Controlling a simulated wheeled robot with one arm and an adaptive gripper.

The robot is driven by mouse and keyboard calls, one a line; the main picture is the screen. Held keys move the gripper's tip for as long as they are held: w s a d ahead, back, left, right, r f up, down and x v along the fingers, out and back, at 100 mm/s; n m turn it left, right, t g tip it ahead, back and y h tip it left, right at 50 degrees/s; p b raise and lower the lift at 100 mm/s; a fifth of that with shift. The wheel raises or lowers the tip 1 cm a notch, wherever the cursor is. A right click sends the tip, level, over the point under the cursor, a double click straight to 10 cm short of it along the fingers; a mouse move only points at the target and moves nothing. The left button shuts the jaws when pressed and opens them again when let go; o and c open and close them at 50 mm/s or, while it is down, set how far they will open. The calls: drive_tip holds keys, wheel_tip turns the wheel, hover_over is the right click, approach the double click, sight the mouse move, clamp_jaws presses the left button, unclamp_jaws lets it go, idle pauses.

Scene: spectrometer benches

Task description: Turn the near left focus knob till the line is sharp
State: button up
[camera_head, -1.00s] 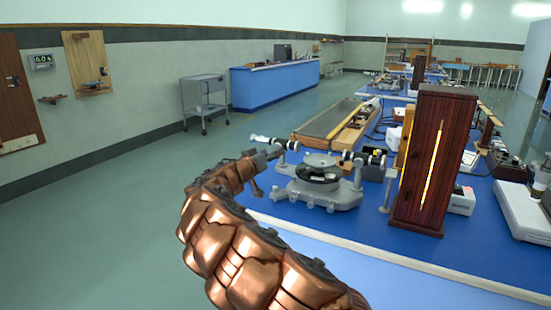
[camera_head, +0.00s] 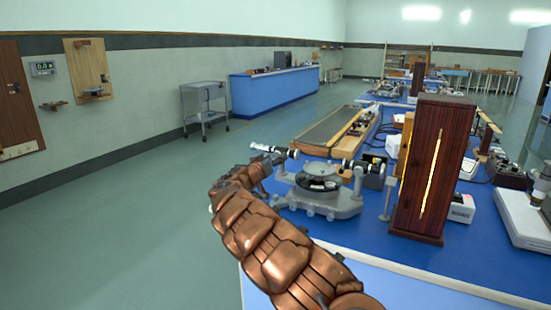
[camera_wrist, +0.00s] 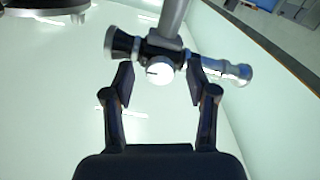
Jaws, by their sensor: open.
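The spectrometer (camera_head: 318,200) stands on the blue bench, with a round table in its middle and a tube on each side. Its left tube (camera_head: 275,151) sticks out past the bench's left edge. My gripper (camera_head: 268,163) is at this tube, its fingertips hard to make out from the head. In the wrist view, my gripper (camera_wrist: 159,80) is open, one finger on each side of a round white knob (camera_wrist: 159,72) with a dark mark. The knob sits on the tube (camera_wrist: 228,70), with gaps between it and both fingers. The sharpness of the line cannot be seen.
A tall wooden box with a glowing slit (camera_head: 431,170) stands right of the spectrometer. A long flat tray (camera_head: 330,128) lies behind it. The floor left of the bench is clear up to a grey trolley (camera_head: 204,105).

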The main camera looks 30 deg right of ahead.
drive_tip(key=shift+w+d, duration=0.2)
drive_tip(key=shift+d, duration=0.15)
clamp_jaws()
idle(0.4)
drive_tip(key=shift+f+n+b, duration=0.1)
drive_tip(key=shift+n+b, duration=0.2)
drive_tip(key=shift+b, duration=0.15)
